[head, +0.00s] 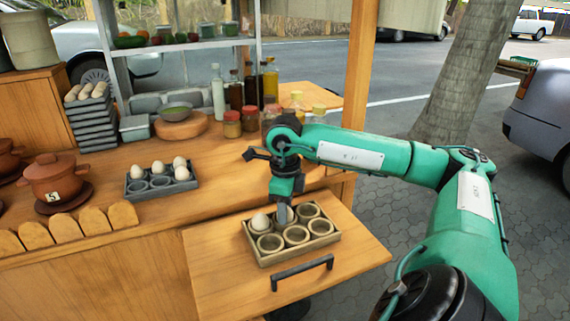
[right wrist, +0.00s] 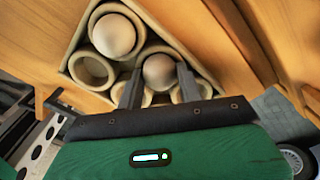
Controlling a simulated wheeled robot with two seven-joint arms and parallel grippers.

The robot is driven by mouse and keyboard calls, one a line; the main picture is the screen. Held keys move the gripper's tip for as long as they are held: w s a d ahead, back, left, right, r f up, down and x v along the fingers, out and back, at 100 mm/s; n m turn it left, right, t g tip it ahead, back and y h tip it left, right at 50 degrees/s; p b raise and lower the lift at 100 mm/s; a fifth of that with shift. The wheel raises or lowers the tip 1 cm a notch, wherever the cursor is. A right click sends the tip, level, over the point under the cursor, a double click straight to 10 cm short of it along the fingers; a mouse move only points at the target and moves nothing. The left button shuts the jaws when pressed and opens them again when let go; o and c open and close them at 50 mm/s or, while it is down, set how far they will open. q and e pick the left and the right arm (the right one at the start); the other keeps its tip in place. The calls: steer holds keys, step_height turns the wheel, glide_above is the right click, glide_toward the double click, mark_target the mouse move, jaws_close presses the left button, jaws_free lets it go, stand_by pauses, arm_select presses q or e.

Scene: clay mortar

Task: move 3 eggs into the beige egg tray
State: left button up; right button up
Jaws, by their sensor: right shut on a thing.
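The beige egg tray (head: 302,251) sits on a pulled-out wooden board, and one white egg (head: 260,222) rests in its back left cup. That egg also shows in the right wrist view (right wrist: 113,36). My right gripper (head: 283,212) points down over the back middle of the tray. In the right wrist view its fingers (right wrist: 158,76) are shut on another egg (right wrist: 160,72), at a cup beside the first egg. I cannot tell whether the held egg touches the cup. The grey tray (head: 165,190) holds several eggs (head: 158,167) on the counter. My left gripper is not in view.
A brown lidded pot (head: 52,180) and rounded wooden slats (head: 65,225) are at left. Jars (head: 232,125) and bottles (head: 218,92) stand behind the grey tray. A dark handle (head: 302,270) is on the board's front. The board around the beige tray is clear.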

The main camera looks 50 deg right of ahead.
steer(key=o, duration=0.7)
step_height(320, 180, up, 14)
steer(key=p, duration=0.3)
steer(key=shift+f+p, duration=0.1)
steer(key=shift+p, duration=0.25)
